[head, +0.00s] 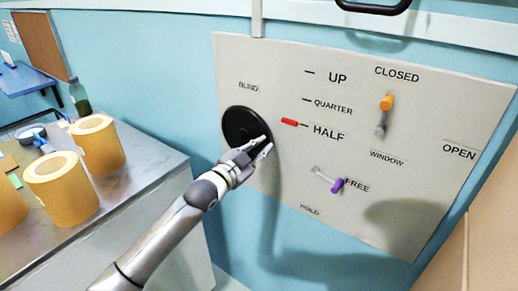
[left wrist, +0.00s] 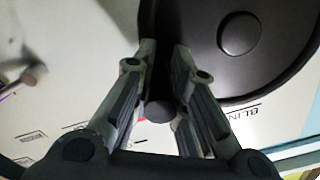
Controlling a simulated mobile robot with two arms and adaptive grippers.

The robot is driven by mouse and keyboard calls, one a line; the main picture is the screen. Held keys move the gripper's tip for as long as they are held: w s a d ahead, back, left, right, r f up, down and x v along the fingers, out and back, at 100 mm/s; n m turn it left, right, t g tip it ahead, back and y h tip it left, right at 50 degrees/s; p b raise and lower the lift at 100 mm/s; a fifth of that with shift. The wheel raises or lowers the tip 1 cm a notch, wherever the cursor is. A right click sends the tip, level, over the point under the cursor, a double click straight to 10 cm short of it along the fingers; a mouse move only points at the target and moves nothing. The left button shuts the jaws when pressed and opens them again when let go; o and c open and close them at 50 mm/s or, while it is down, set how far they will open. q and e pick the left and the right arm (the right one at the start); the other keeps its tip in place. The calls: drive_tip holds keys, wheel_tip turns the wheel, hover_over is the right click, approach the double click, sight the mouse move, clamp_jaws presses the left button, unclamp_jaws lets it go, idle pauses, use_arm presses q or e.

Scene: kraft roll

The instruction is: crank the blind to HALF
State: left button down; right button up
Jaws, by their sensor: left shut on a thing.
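The black round blind crank (head: 243,124) is on the grey panel under the BLIND label (head: 248,88); its disc with a round hub (left wrist: 240,34) fills the upper right of the left wrist view. My left gripper (head: 262,148) is at the crank's lower right edge, shut on the dark crank handle (left wrist: 158,108), which shows between its fingers. The red pointer (head: 289,122) stands beside the tick at the HALF label (head: 328,132), below QUARTER (head: 333,107) and UP (head: 334,78). My right gripper is not in view.
The panel also carries an orange-knobbed lever (head: 386,102) near CLOSED and a purple-knobbed lever (head: 337,185) by FREE. Several kraft-coloured rolls (head: 97,143) stand on a grey-topped counter (head: 130,190) at left, with a green bottle (head: 80,97) behind them.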

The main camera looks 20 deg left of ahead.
use_arm(q)
drive_tip(key=c, duration=1.5)
unclamp_jaws()
drive_tip(key=shift+f, duration=0.1)
drive_tip(key=shift+o, duration=0.6)
drive_tip(key=shift+s, duration=0.2)
drive_tip(key=v, duration=1.1)
drive_tip(key=shift+s+a, duration=0.15)
drive_tip(key=shift+s, duration=0.2)
